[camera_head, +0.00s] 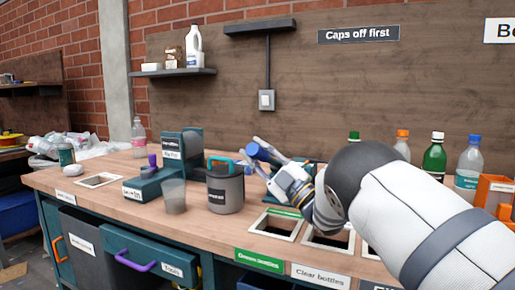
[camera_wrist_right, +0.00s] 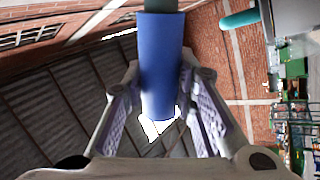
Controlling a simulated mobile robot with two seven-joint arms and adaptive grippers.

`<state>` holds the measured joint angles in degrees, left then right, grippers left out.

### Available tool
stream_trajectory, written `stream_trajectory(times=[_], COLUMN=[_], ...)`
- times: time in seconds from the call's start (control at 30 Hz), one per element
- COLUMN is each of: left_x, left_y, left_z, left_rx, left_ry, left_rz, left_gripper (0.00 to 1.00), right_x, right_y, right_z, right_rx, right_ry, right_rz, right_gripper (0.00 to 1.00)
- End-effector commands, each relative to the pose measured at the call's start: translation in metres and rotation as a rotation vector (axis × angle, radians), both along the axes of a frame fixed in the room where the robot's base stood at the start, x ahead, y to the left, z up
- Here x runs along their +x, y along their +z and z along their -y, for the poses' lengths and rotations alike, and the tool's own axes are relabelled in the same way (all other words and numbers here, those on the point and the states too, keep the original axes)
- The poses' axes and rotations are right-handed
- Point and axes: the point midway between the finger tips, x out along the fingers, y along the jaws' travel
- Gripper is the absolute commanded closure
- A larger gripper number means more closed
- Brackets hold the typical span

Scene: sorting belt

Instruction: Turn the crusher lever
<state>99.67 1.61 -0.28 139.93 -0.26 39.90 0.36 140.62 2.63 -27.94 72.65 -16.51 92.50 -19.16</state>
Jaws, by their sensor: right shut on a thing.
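The crusher lever's blue cylindrical grip (camera_head: 257,151) is left of my right forearm in the head view. My right gripper (camera_head: 268,152) is shut on it. In the right wrist view, the blue grip (camera_wrist_right: 160,65) stands upright between the two fingers, with a dark green part at its far end. A teal stand (camera_head: 313,172), likely the crusher, shows partly behind the gripper; my wrist and arm hide much of it. I cannot see how the grip joins the crusher. My left gripper is not in view.
A grey canister (camera_head: 225,190) with a teal handle stands close left of the gripper. A clear cup (camera_head: 174,197) and a teal labelled machine (camera_head: 181,146) are farther left. Framed openings (camera_head: 276,224) line the front edge. Bottles (camera_head: 434,157) stand at the back right.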

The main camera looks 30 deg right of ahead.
Motion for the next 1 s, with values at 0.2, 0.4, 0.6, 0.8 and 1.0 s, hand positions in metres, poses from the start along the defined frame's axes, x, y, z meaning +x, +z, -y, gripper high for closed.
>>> stream_trajectory(times=[0.2, 0.4, 0.6, 0.8, 1.0], left_x=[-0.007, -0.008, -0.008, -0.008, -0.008], left_y=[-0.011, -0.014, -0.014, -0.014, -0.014], left_z=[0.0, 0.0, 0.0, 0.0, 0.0], left_rx=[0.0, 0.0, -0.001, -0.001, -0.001], left_ry=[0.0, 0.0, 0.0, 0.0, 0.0], left_rz=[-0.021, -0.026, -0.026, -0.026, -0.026], left_gripper=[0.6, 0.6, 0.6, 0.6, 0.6], right_x=[0.001, 0.001, 0.001, 0.001, 0.001], right_y=[-0.019, -0.022, -0.022, -0.022, -0.021], right_z=[0.0, 0.001, 0.001, 0.001, 0.001], right_rx=[-0.057, -0.079, -0.082, -0.082, -0.08], right_ry=[0.0, -0.002, -0.002, -0.003, -0.002], right_rz=[0.04, 0.059, 0.063, 0.062, 0.063], right_gripper=[1.0, 1.0, 1.0, 1.0, 0.54])
